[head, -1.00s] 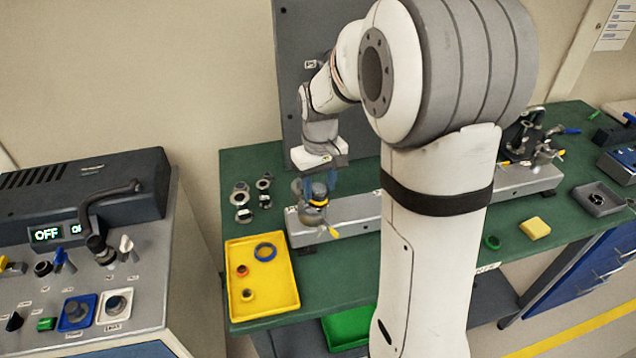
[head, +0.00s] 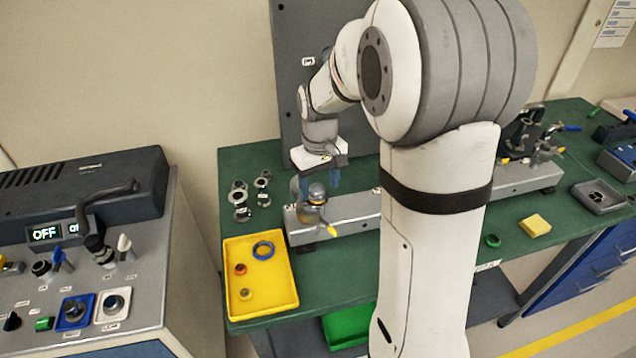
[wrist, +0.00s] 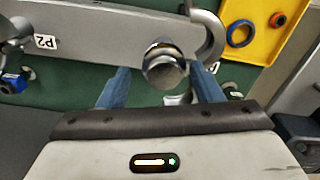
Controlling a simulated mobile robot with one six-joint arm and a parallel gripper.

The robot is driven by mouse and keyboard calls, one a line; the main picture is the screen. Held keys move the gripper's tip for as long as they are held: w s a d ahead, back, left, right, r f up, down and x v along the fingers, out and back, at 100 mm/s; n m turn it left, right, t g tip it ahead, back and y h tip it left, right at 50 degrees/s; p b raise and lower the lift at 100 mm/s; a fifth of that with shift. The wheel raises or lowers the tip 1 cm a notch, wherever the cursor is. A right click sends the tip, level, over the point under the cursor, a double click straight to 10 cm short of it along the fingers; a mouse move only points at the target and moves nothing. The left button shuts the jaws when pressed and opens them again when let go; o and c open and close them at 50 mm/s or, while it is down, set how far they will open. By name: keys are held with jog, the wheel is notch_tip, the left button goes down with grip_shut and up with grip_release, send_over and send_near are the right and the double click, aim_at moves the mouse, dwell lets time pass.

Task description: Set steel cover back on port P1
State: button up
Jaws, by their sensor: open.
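A round steel piece, seemingly the steel cover (head: 317,191), is upright at the left end of the grey beam (head: 352,207), where port P1 seems to be. It also shows in the wrist view (wrist: 164,70), end-on. A clamp with a yellow handle (head: 326,229) is beside it. My gripper (head: 316,184) is open, its blue fingers on either side of the piece. In the wrist view my gripper (wrist: 163,85) shows a gap between each finger and the piece. The port's seat is hidden beneath, and I cannot tell how the piece sits on it.
A yellow tray (head: 236,310) holds a blue ring (head: 263,250) and small orange and tan rings. Several steel fittings (head: 240,197) stand behind it on the green bench. A P2 label (wrist: 46,42) is on the beam. A grey panel (head: 290,60) rises behind my arm.

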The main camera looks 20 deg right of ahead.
jog(key=shift+a, duration=0.2)
notch_tip(320, 180, up, 7)
jog(key=shift+d+r+b, duration=0.1)
jog(key=shift+d+b, duration=0.05)
jog(key=shift+b, duration=0.3)
jog(key=shift+s+r, duration=0.1)
jog(key=shift+r, duration=0.25)
jog(key=shift+s+r, duration=0.1)
jog(key=shift+s, duration=0.05)
jog(key=s+f+m+t, duration=0.1)
jog(key=s+m+t, duration=0.2)
jog(key=s, duration=1.6)
jog(key=shift+s+a+f, duration=0.15)
jog(key=shift+s+a, duration=0.1)
jog(key=shift+a, duration=0.05)
